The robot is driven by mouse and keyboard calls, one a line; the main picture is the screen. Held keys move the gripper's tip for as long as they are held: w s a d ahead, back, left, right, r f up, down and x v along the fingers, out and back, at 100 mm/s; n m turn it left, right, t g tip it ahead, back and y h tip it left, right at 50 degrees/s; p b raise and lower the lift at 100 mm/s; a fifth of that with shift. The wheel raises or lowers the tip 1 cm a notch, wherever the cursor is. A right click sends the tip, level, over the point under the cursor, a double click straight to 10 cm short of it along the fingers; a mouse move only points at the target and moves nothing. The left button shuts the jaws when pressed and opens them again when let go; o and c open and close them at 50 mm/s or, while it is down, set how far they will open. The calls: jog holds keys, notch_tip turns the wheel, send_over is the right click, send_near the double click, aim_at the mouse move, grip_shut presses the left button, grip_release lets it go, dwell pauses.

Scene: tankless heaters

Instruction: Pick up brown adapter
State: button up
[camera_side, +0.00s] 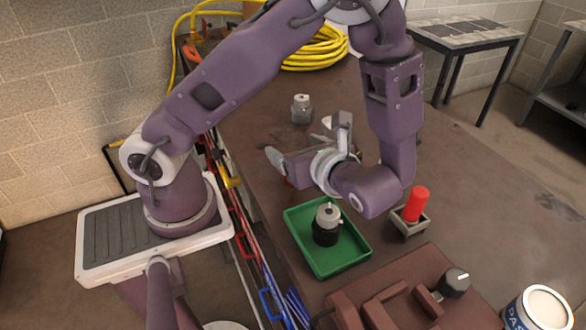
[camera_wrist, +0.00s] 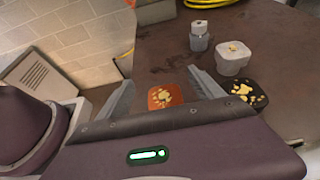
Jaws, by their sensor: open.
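The brown adapter looks to be the flat orange-brown square piece (camera_wrist: 161,96) with yellowish patches, lying on the dark table in the wrist view. It shows in the gap between the two grey fingers of my gripper (camera_wrist: 160,77), apart from both. My gripper is open and empty, pointing down toward the table. In the side view my gripper (camera_side: 302,142) is above the middle of the table, left of the forearm. I cannot make out the adapter there; the gripper and arm may hide it.
A dark square piece with yellow patches (camera_wrist: 240,88) and a pale grey block (camera_wrist: 233,60) are right of the fingers. A grey fitting (camera_side: 301,109) stands behind. A green tray (camera_side: 350,262) holds a black-and-silver fitting (camera_side: 326,228). A red cylinder (camera_side: 416,203) stands in a grey holder.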

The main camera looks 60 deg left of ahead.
notch_tip(320, 180, down, 4)
jog(key=shift+a+f, duration=0.1)
jog(key=shift+f, duration=0.05)
jog(key=x, duration=0.4)
jog(key=shift+a, duration=0.4)
grip_shut()
